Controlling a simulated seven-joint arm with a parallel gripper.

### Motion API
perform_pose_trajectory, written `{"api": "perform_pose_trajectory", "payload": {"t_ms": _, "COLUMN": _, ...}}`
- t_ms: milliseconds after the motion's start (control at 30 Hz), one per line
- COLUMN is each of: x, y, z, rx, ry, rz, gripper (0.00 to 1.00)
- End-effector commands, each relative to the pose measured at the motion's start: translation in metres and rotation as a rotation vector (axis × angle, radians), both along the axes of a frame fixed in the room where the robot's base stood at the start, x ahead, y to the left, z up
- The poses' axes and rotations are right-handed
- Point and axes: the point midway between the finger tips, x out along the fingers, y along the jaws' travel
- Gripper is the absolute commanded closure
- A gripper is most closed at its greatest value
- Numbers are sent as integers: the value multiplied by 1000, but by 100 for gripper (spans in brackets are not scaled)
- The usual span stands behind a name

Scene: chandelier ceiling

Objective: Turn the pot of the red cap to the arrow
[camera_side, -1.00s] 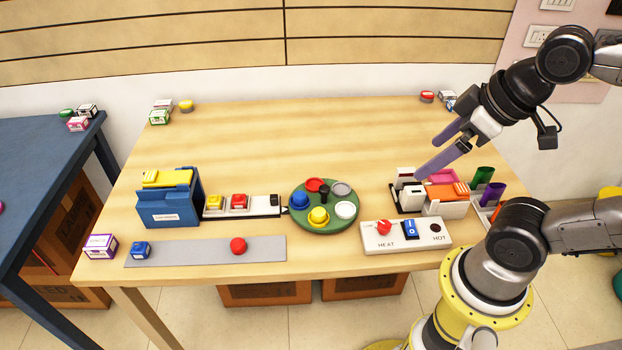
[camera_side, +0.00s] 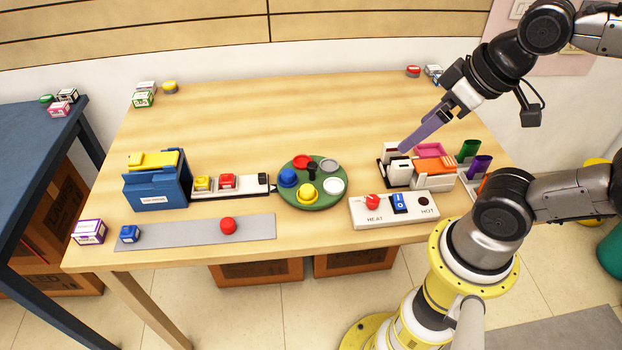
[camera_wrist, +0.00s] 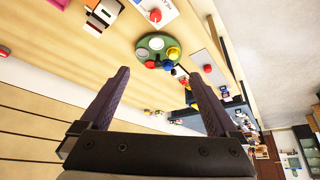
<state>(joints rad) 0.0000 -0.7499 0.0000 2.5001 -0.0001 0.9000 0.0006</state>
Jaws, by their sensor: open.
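The round green turntable (camera_side: 312,201) sits mid-table. Around its black centre post (camera_side: 312,172) are a red cap (camera_side: 302,161) at the back left, a blue cap (camera_side: 288,177) at the left, a yellow one (camera_side: 307,192) in front, a white disc and a grey disc at the right. A small dark arrow tip (camera_side: 273,187) at the turntable's left edge lies nearest the blue cap. My gripper (camera_side: 404,147) is raised, to the right and back of the turntable. In the wrist view its fingers (camera_wrist: 165,70) are open and empty, with the turntable (camera_wrist: 141,41) beyond them.
A white HEAT/HOT panel (camera_side: 385,217) with a red knob stands front right of the turntable. A white-and-orange organiser (camera_side: 435,168) is below my gripper. A blue box (camera_side: 157,190) and a white strip (camera_side: 245,192) are at the left.

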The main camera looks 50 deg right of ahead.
Motion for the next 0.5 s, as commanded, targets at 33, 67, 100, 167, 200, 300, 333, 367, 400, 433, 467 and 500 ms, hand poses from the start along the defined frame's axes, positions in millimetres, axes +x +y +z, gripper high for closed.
{"api": "perform_pose_trajectory", "payload": {"t_ms": 33, "x": 0, "y": 0, "z": 0, "rx": 2, "ry": 0, "rz": -4, "gripper": 15}}
{"api": "perform_pose_trajectory", "payload": {"t_ms": 67, "x": 0, "y": 0, "z": 0, "rx": 6, "ry": 0, "rz": -11, "gripper": 21}}
{"api": "perform_pose_trajectory", "payload": {"t_ms": 100, "x": 0, "y": 0, "z": 0, "rx": 14, "ry": 1, "rz": -26, "gripper": 28}}
{"api": "perform_pose_trajectory", "payload": {"t_ms": 167, "x": -1, "y": 0, "z": 0, "rx": 33, "ry": 5, "rz": -61, "gripper": 38}}
{"api": "perform_pose_trajectory", "payload": {"t_ms": 200, "x": 0, "y": 0, "z": 3, "rx": 49, "ry": 1, "rz": -92, "gripper": 38}}
{"api": "perform_pose_trajectory", "payload": {"t_ms": 300, "x": 9, "y": 0, "z": 18, "rx": 105, "ry": -12, "rz": -194, "gripper": 38}}
{"api": "perform_pose_trajectory", "payload": {"t_ms": 333, "x": 15, "y": 0, "z": 23, "rx": 124, "ry": -7, "rz": -229, "gripper": 38}}
{"api": "perform_pose_trajectory", "payload": {"t_ms": 367, "x": 21, "y": 0, "z": 27, "rx": 142, "ry": 0, "rz": -265, "gripper": 38}}
{"api": "perform_pose_trajectory", "payload": {"t_ms": 400, "x": 28, "y": 0, "z": 32, "rx": 163, "ry": 13, "rz": -309, "gripper": 38}}
{"api": "perform_pose_trajectory", "payload": {"t_ms": 433, "x": 34, "y": 0, "z": 35, "rx": 176, "ry": 22, "rz": -338, "gripper": 38}}
{"api": "perform_pose_trajectory", "payload": {"t_ms": 467, "x": 40, "y": 0, "z": 37, "rx": 189, "ry": 31, "rz": -365, "gripper": 38}}
{"api": "perform_pose_trajectory", "payload": {"t_ms": 500, "x": 49, "y": 0, "z": 40, "rx": 204, "ry": 45, "rz": -402, "gripper": 38}}
